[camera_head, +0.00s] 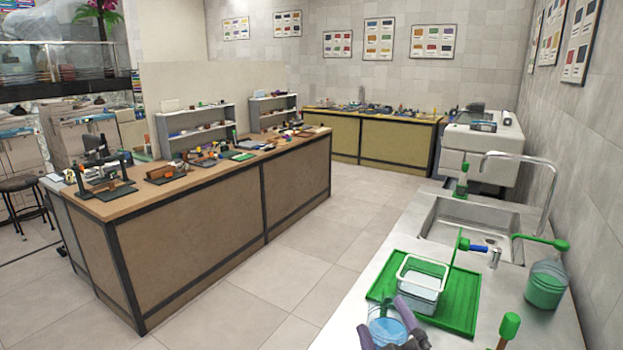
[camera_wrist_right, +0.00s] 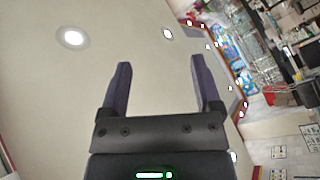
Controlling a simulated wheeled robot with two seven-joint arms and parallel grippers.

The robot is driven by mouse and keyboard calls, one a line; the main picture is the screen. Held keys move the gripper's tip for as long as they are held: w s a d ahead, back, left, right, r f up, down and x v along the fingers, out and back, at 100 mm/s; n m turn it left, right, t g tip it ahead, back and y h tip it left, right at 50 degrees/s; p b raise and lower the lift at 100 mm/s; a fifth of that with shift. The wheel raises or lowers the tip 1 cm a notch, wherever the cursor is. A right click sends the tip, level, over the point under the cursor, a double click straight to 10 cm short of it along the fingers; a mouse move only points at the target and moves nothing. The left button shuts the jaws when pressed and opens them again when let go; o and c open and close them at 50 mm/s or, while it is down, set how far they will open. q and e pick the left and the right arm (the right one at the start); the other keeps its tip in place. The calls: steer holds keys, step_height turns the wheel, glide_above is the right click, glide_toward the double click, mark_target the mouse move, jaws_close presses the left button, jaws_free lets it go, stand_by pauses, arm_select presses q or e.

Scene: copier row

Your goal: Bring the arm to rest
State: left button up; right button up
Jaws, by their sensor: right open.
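My right gripper (camera_head: 383,322) shows at the bottom edge of the head view, with its purple fingers spread apart. In the right wrist view the same gripper (camera_wrist_right: 160,63) is open, with nothing between its two fingers. That view looks up at the ceiling, so the gripper points upward. In the head view the fingers overlap a clear bluish container (camera_head: 383,330) at the counter's near end; I cannot tell whether they touch it. My left gripper is not in view.
The steel counter (camera_head: 465,328) holds a green tray (camera_head: 462,305) with a white-rimmed basket (camera_head: 422,262), a sink (camera_head: 470,222) with a tall tap, and a green-liquid bottle (camera_head: 546,284). A long workbench (camera_head: 215,220) stands at left. The tiled floor (camera_head: 300,260) between is clear.

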steer(key=s+d+f+m+g+h, duration=0.5)
steer(key=s+f+m+g, duration=0.15)
steer(key=f, duration=0.45)
steer(key=s+f+m+g+y, duration=0.1)
steer(key=s+f+g, duration=0.4)
steer(key=s, duration=0.3)
steer(key=s+f+m+g, duration=0.2)
steer(key=s+f+g, duration=0.3)
steer(key=s, duration=0.3)
step_height(320, 180, down, 19)
steer(key=s+g+b, duration=0.1)
steer(key=s+b, duration=0.2)
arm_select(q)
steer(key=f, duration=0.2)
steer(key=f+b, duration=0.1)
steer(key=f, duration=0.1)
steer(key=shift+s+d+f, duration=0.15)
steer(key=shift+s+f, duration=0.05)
arm_select(e)
steer(key=s+d+f+g, duration=0.1)
steer(key=s+d+f, duration=0.2)
steer(key=s+f, duration=0.9)
steer(key=shift+s+n, duration=0.35)
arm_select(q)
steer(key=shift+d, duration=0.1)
arm_select(e)
steer(key=shift+c, duration=0.2)
